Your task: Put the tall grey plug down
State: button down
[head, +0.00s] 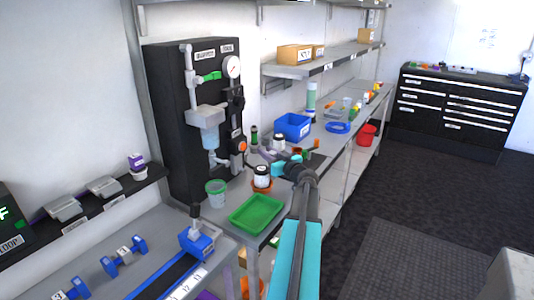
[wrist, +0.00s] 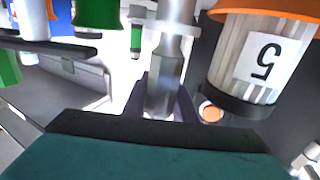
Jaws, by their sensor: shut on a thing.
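The tall grey plug (wrist: 168,62) is a shiny grey metal piece in the middle of the wrist view, with a narrower neck and a wider part at the picture's top. My gripper (wrist: 163,103) is shut on it, with one dark finger on either side. In the head view my gripper (head: 274,163) is over the bench, just behind the jar with a dark lid (head: 262,170). The plug is too small and crowded to make out clearly there. I cannot tell whether its far end touches anything.
A jar labelled 5 (wrist: 252,60) stands close beside the plug, upside down in the wrist view. A green tray (head: 255,212), a green-rimmed cup (head: 216,188) and a blue bin (head: 292,126) are on the bench. The black proportioner panel (head: 170,130) stands behind.

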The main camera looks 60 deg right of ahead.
jog(key=shift+f, duration=0.3)
jog(key=shift+f+b, duration=0.15)
jog(key=shift+b, duration=0.15)
jog(key=c, duration=1.5)
grip_release()
jog(key=shift+o, duration=0.2)
jog(key=shift+r+p, duration=0.25)
jog(key=shift+p, duration=0.15)
jog(key=b+v, duration=0.2)
jog(key=v, duration=1)
jog(key=shift+b, duration=0.4)
jog(key=shift+f, duration=0.1)
